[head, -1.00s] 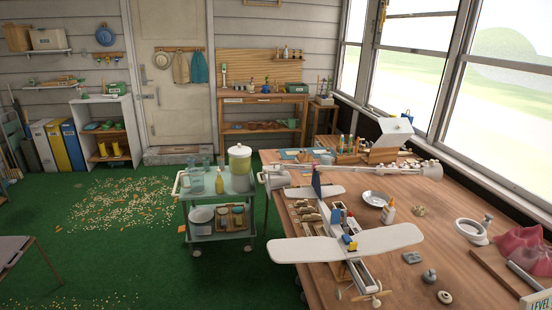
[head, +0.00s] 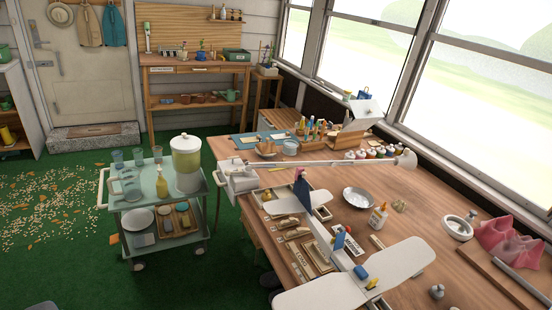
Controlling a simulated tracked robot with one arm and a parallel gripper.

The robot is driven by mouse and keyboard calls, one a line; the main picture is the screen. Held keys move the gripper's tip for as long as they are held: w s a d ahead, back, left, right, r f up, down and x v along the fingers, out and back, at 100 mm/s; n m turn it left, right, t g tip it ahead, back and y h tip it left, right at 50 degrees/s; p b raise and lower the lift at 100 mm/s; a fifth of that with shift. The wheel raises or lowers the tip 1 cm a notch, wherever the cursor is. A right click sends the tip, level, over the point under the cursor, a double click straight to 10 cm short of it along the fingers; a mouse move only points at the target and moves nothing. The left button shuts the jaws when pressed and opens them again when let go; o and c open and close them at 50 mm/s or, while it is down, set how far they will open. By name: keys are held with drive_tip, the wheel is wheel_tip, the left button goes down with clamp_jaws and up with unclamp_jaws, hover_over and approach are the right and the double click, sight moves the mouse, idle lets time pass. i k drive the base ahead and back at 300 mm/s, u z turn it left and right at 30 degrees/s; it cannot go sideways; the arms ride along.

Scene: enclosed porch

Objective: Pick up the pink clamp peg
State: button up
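I cannot make out a pink clamp peg in the head view. The wooden workbench (head: 330,205) fills the right half. On it is a white model plane (head: 395,270) with blue and yellow parts. Beside the plane is an open wooden parts tray (head: 290,248) with small pieces too small to tell apart. The pink thing I can see is a crumpled cloth-like piece (head: 510,240) at the right edge. My gripper is not in view.
A green cart (head: 125,200) with a drink dispenser (head: 186,160) and glasses stands left of the workbench. Scattered bits (head: 50,205) lie on the green floor at left. A bowl (head: 358,197), a glue bottle (head: 378,215) and a long lamp arm (head: 320,164) occupy the bench.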

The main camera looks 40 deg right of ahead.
sight(299, 170)
drive_tip(key=z, duration=0.4)
drive_tip(key=i, duration=1.5)
drive_tip(key=z, duration=0.6)
